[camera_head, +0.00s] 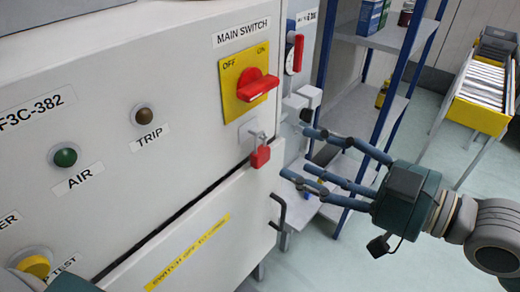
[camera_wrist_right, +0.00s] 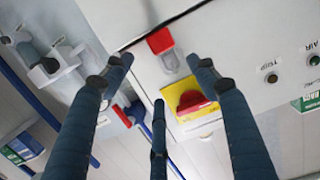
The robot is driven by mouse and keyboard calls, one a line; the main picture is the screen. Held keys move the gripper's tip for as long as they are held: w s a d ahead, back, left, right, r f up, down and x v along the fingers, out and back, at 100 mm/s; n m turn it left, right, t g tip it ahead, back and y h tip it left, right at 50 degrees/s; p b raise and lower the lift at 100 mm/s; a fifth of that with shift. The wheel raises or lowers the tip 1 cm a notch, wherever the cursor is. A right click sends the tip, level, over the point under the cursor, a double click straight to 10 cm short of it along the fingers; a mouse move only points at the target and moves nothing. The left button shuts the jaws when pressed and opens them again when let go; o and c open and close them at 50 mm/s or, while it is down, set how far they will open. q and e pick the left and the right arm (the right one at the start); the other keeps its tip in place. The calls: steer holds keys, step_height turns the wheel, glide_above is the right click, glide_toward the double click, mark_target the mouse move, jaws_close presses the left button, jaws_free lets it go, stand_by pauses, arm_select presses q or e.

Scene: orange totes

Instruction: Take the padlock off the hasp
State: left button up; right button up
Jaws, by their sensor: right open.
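The small red padlock (camera_head: 260,156) hangs by its shackle at the silver hasp (camera_head: 250,133) on the grey cabinet, below the yellow main switch plate. It shows in the right wrist view (camera_wrist_right: 159,41) too, with its shackle beside it. My right gripper (camera_head: 300,155) is open and empty. Its blue fingers point left at the padlock, with a gap between. In the right wrist view my gripper (camera_wrist_right: 160,78) has its fingers spread, with the padlock beyond the tips. A teal part at the bottom left of the head view seems to be my left gripper; its fingers are hidden.
The red switch handle (camera_head: 258,88) is above the padlock. A black bent door handle (camera_head: 279,211) sticks out below right. A blue-post shelf (camera_head: 384,38) stands behind my right fingers. Open floor lies below my right arm.

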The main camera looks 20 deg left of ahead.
mark_target(260, 148)
steer(key=p+x, duration=0.1)
steer(key=x, duration=0.1)
steer(key=p+x, duration=0.1)
steer(key=x, duration=0.2)
steer(key=p+x, duration=0.2)
steer(key=x, duration=0.1)
steer(key=shift+s+a+r, duration=0.15)
steer(key=shift+s+r, duration=0.15)
steer(key=shift+r, duration=0.15)
steer(key=shift+w+a+f, duration=0.1)
steer(key=shift+a+f, duration=0.1)
steer(key=shift+a, duration=0.1)
steer(key=shift+d, duration=0.1)
steer(key=shift+c, duration=0.7)
steer(key=c, duration=0.8)
arm_select(q)
steer(key=r, duration=0.3)
steer(key=s+a+r, duration=0.1)
steer(key=shift+r, duration=0.3)
arm_select(e)
steer(key=shift+c, duration=0.9)
